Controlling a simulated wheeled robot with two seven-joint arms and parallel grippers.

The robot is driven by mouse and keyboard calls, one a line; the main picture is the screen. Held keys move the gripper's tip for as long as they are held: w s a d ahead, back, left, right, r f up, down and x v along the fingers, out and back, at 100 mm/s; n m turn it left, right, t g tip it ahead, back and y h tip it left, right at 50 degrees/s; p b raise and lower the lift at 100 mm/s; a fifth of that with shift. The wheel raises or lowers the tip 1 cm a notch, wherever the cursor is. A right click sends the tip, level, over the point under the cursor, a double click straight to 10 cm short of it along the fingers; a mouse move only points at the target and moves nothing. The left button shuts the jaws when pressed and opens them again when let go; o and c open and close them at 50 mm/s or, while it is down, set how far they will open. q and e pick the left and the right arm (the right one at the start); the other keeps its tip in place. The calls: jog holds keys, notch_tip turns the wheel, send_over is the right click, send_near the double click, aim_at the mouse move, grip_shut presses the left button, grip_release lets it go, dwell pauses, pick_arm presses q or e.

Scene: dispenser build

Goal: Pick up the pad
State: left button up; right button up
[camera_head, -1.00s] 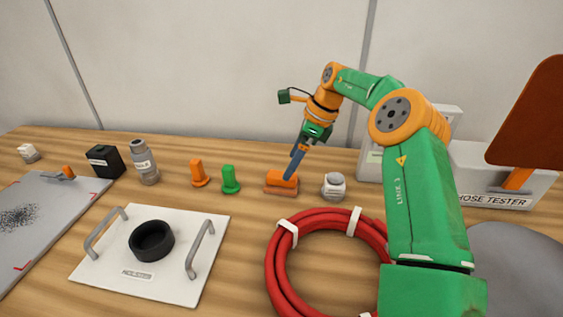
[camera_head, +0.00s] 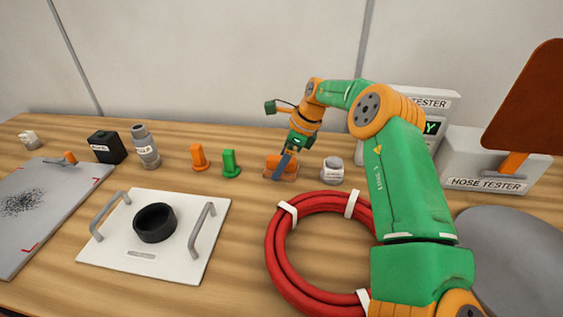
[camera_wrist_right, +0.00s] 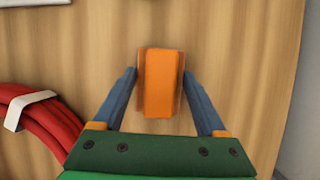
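The pad (camera_head: 290,173), a small orange block on a brown base, lies on the wooden table near the far middle. It also shows in the right wrist view (camera_wrist_right: 163,85), lengthwise between the fingers. My right gripper (camera_head: 281,172) is lowered over it with blue-grey fingers. In the right wrist view my right gripper (camera_wrist_right: 160,74) is open, with one finger on each side of the pad and a small gap at both sides. Part of the pad is hidden by a finger in the head view. My left gripper is not in view.
A white jar (camera_head: 332,170) stands close to the right of the pad, and a green peg (camera_head: 231,164) and an orange peg (camera_head: 199,158) to its left. A red hose coil (camera_head: 283,250) lies in front. The hose tester (camera_head: 480,184) is at right.

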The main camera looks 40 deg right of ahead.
jog(key=shift+r, duration=0.15)
jog(key=shift+c, duration=0.4)
notch_tip(320, 180, up, 10)
jog(key=shift+f+p, duration=0.15)
jog(key=shift+p, duration=0.7)
